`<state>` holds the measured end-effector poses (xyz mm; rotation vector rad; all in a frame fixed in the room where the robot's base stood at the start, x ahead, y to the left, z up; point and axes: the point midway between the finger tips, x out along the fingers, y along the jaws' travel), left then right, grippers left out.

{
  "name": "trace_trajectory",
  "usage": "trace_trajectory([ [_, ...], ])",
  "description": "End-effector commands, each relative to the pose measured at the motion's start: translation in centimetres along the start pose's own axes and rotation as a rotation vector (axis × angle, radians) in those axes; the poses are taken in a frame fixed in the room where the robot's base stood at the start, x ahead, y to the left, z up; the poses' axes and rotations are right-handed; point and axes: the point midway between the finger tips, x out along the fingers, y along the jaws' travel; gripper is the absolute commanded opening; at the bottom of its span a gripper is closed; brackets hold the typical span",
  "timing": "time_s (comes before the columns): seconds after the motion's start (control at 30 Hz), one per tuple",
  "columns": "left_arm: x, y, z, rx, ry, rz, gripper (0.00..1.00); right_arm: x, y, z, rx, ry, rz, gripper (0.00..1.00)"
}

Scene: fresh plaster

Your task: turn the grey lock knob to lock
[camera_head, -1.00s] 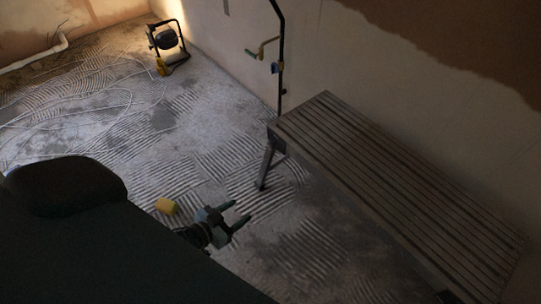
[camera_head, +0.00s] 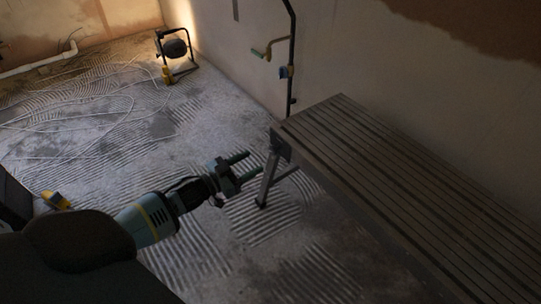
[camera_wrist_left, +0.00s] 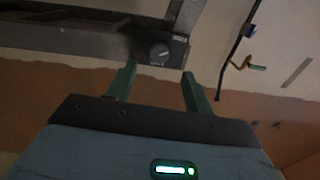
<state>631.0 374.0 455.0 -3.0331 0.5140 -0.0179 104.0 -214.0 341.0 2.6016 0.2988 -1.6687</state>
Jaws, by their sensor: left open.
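The grey lock knob (camera_wrist_left: 159,51) is a small round knob with a pale pointer line. It sits on a dark plate with tiny markings beside it, too small to read. My left gripper (camera_wrist_left: 159,71) is open and empty, its green fingers apart, with the knob ahead and between them in the picture. No contact shows. In the head view the left gripper (camera_head: 250,164) is in front of the bench's end bracket (camera_head: 280,145), where the knob cannot be made out. My right gripper is out of view.
The slatted bench (camera_head: 420,190) runs along the right wall, with a folding leg (camera_head: 267,180). A work lamp (camera_head: 174,50) and cable lie far off. The ridged floor left of the bench is mostly clear.

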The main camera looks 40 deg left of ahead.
Motion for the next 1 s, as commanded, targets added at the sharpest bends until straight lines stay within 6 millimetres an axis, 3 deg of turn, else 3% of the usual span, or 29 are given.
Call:
trace_trajectory([
  [0.17, 1.3, 0.0, 0.0, 0.001, 0.002, 0.0, 0.52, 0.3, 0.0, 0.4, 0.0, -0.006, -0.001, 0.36],
  [0.6, 7.0, 0.0, 0.1, 0.0, 0.0, 0.0, 0.52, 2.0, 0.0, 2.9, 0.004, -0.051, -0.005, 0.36],
  [1.0, 7.8, 0.1, 0.0, 0.001, -0.001, 0.0, 0.52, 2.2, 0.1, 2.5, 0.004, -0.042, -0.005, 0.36],
])
